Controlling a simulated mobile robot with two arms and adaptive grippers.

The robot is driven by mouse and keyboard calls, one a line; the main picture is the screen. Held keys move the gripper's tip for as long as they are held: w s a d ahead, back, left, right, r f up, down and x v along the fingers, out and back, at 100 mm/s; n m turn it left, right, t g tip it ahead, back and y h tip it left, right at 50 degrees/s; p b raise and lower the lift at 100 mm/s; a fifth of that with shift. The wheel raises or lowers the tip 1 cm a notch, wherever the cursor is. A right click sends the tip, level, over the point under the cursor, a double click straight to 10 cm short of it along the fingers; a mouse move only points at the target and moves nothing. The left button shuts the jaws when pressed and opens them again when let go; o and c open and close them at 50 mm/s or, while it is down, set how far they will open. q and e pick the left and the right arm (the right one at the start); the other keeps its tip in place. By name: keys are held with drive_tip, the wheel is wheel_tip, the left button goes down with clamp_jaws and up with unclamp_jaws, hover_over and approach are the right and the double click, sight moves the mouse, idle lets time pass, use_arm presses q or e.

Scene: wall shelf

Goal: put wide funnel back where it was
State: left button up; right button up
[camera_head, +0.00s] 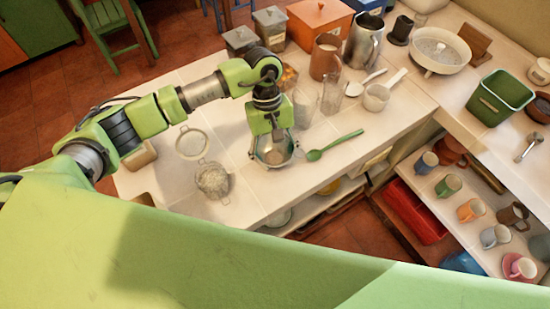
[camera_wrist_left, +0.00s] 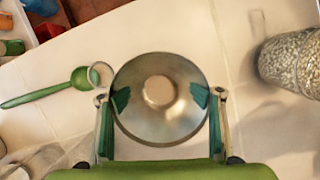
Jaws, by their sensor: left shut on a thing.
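The wide funnel (camera_head: 274,153) is a shiny metal cone, under my left gripper (camera_head: 271,146) near the front edge of the white tiled counter. In the left wrist view the funnel (camera_wrist_left: 160,128) shows as a round metal bowl with a pale round centre and a small ring at its left rim. The left gripper's green-padded fingertips (camera_wrist_left: 160,97) press on it from both sides. I cannot tell whether the funnel touches the counter or hangs just above it. My right gripper is not in view.
A green spoon (camera_head: 334,146) lies just right of the funnel. A round strainer (camera_head: 191,143) and a speckled grey container (camera_head: 213,179) stand left. Glasses, a metal pitcher (camera_head: 365,41) and a white pan (camera_head: 439,50) are behind. Mugs fill the lower right shelf.

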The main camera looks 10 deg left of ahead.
use_arm(q)
drive_tip(key=shift+s+f, duration=0.3)
drive_tip(key=shift+f, duration=0.3)
drive_tip(key=o, duration=1.9)
drive_tip(key=shift+w, duration=0.3)
drive_tip(key=shift+r, duration=0.15)
